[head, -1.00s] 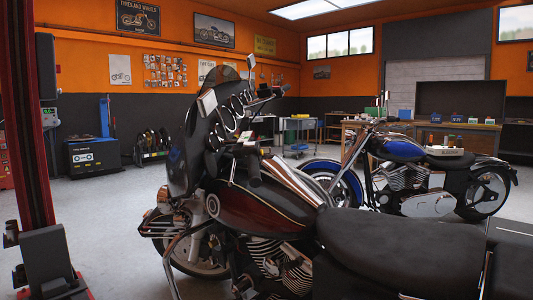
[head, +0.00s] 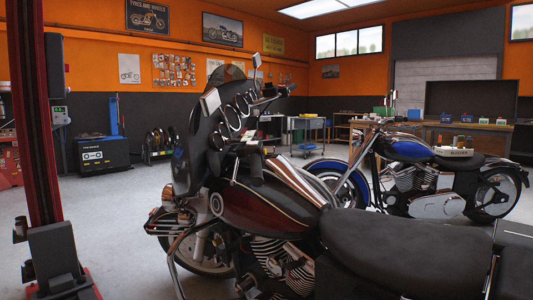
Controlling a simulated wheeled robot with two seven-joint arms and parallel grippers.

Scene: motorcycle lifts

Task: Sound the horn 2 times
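A dark red and black motorcycle (head: 262,213) with a tall black front fairing (head: 186,165) stands close in front of me, its front end toward the left. Its near handlebar grip (head: 252,163) and the small controls beside it show behind the fairing. The far grip (head: 275,91) sticks out to the right of the gauges (head: 236,113). A horn button is too small to tell apart. Neither of my grippers is in the head view.
A blue and black motorcycle (head: 408,149) stands behind on the right. A red lift post (head: 33,130) rises at the left. A blue trolley (head: 308,130) and a workbench (head: 470,137) stand at the back. Grey floor (head: 110,215) is clear at left.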

